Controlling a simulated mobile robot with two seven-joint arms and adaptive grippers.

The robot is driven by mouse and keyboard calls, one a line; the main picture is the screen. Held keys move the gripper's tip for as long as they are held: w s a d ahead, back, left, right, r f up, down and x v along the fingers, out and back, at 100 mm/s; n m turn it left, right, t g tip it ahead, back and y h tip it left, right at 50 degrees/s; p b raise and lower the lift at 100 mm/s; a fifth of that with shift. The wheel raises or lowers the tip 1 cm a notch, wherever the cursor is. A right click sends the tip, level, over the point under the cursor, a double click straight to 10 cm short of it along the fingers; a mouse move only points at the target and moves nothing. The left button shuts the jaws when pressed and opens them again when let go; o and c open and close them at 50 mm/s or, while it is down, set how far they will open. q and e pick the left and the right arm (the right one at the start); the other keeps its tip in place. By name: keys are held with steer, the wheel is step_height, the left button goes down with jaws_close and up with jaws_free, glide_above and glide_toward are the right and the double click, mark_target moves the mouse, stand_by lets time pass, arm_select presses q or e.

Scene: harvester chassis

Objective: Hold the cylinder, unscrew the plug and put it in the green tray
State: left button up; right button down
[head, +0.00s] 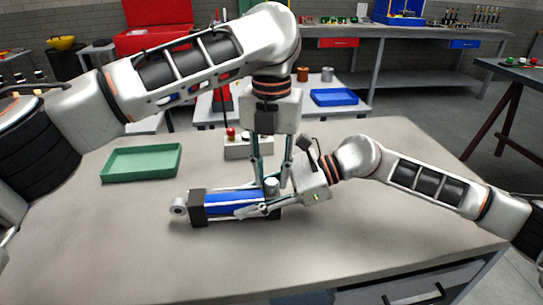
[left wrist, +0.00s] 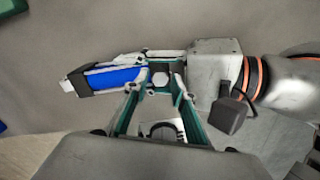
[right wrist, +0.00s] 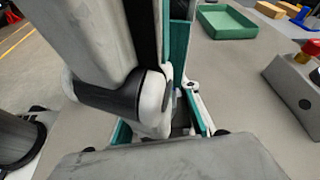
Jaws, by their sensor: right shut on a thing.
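The blue cylinder (head: 234,202) with black end blocks and an eye at its left end lies on the workbench; it also shows in the left wrist view (left wrist: 114,76). My right gripper (head: 258,207) comes in from the right and is shut on the cylinder near its right end. The grey hexagonal plug (head: 271,184) stands upright on that end and shows between the left fingers (left wrist: 160,79). My left gripper (head: 270,178) points straight down with its fingers open on either side of the plug. The green tray (head: 141,177) is at the back left, empty.
A grey box with a red button (head: 246,147) stands behind the cylinder. The bench (head: 335,250) is clear in front and to the left. Both arms are close together over the cylinder's right end. Other benches stand further back.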

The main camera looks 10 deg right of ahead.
arm_select(q)
steer(key=shift+f, duration=0.75)
jaws_close()
steer(key=n, duration=0.7)
arm_select(e)
steer(key=shift+f, duration=0.1)
arm_select(q)
steer(key=shift+o, duration=1.3)
jaws_free()
